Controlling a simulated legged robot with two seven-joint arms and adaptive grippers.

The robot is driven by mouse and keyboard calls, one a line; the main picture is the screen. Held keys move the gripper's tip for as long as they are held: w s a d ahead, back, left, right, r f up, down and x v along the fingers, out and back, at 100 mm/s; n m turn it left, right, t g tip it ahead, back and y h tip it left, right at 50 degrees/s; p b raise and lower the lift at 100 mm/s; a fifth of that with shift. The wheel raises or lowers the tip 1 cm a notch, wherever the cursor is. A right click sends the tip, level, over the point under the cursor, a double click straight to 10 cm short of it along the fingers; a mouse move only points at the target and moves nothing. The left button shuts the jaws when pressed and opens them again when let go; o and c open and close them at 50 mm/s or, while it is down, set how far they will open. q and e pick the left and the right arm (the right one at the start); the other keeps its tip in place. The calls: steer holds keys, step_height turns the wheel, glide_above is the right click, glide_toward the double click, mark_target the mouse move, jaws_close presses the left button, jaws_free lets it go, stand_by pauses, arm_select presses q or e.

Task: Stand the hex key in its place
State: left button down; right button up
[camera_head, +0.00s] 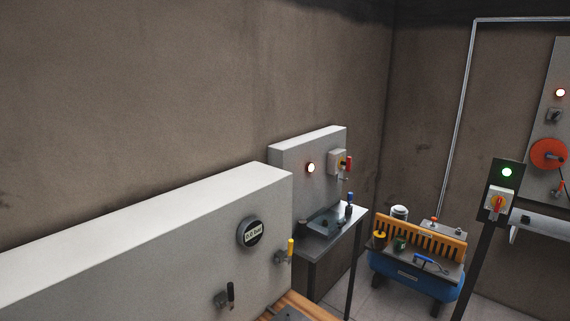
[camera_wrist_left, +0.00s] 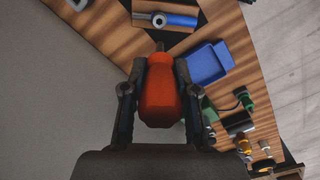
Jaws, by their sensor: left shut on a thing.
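The hex key (camera_wrist_left: 161,95), as I take it, is the tool with the thick orange-red handle in the left wrist view. My left gripper (camera_wrist_left: 160,68) is shut on this handle, one finger on each side. A short dark shaft shows at the far end of the handle, pointing to the wooden bench top (camera_wrist_left: 115,40). The tip of the shaft is hard to make out. I cannot tell which spot on the bench is the key's place. Neither gripper shows in the head view, and my right gripper is in no view.
In the left wrist view, a blue tray (camera_wrist_left: 208,62) lies right of the key. A blue and metal tubular part (camera_wrist_left: 165,19) lies beyond it. Green-handled items (camera_wrist_left: 245,99) stand at right. In the head view, a grey panel (camera_head: 150,245) fills the lower left.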

arm_select(q)
steer(key=shift+r, duration=0.55)
